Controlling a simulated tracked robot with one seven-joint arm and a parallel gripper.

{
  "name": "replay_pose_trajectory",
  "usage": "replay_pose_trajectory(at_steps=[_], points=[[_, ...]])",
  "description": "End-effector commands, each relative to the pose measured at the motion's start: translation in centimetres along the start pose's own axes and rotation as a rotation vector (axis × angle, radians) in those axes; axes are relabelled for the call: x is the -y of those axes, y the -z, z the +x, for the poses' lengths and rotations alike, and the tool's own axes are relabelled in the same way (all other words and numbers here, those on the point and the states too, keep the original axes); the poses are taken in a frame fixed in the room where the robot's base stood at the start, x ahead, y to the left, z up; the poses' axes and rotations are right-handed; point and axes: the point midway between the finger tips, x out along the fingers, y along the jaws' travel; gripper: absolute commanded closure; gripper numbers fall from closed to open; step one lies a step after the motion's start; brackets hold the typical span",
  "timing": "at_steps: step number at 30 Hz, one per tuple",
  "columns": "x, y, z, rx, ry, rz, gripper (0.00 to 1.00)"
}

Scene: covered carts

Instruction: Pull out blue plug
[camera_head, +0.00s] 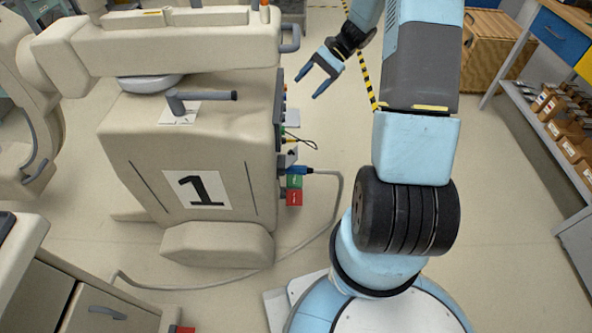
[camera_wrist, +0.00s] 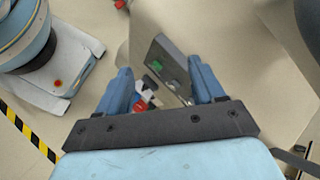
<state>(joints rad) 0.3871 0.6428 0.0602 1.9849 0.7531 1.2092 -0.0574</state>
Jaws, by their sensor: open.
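The blue plug (camera_head: 302,171) sticks out of the right-hand side panel of the beige cart marked 1 (camera_head: 225,150). A grey cable (camera_head: 339,190) runs from it down to the floor. Green and red blocks (camera_head: 294,190) are just below it. My gripper (camera_head: 307,88) is open and empty, to the right of the cart's panel and apart from it, above the plug in the picture. In the wrist view my gripper (camera_wrist: 160,67) spreads its blue fingers in front of the panel (camera_wrist: 163,57). Small blue, white and red parts show low between the fingers; I cannot tell which is the plug.
A dark-tipped handle (camera_head: 205,95) stands on the cart's top. A thin black wire loop (camera_head: 302,138) hangs from the panel above the plug. Shelves with boxes (camera_head: 565,130) stand at the right. The floor between cart and shelves is mostly clear, apart from my own body.

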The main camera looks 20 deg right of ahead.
Motion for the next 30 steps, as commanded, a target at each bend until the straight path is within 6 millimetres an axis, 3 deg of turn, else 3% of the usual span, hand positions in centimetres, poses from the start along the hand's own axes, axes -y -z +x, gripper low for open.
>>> replay_pose_trajectory(at_steps=[3, 15, 30], points=[[-1.2, 3.5, 1.6, 0.057, 0.06, 0.07, 0.32], [-6.1, 13.3, 7.6, 0.225, 0.278, 0.288, 0.32], [-14.9, 23.2, 17.4, 0.396, 0.582, 0.561, 0.32]])
